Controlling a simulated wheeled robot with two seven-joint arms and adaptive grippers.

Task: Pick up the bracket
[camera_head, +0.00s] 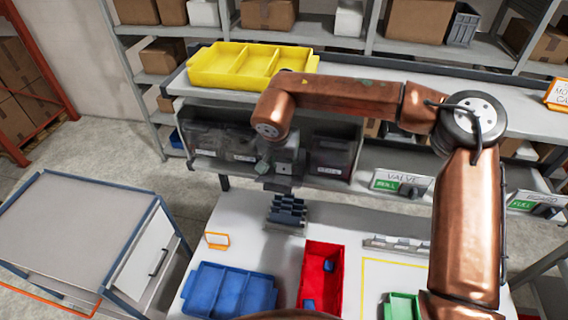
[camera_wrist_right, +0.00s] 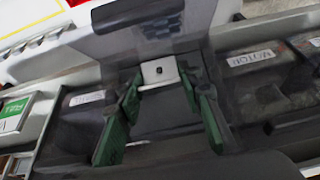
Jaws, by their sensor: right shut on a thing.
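The bracket is a small pale grey plate with a dark hole. It shows between the fingertips in the right wrist view (camera_wrist_right: 160,72). My right gripper (camera_wrist_right: 160,84) has green finger pads and is shut on the bracket. In the head view the right gripper (camera_head: 275,166) hangs in front of the dark dispenser bins, above the white table, with the bracket (camera_head: 284,169) small at its tip. My left gripper is not in view.
Dark labelled bins (camera_head: 332,155) stand close behind the gripper. On the table are a blue divided tray (camera_head: 230,283), a red bin (camera_head: 338,270) with blue parts, a dark rack (camera_head: 287,211) and a green bin (camera_head: 402,305). A yellow tray (camera_head: 250,62) sits above.

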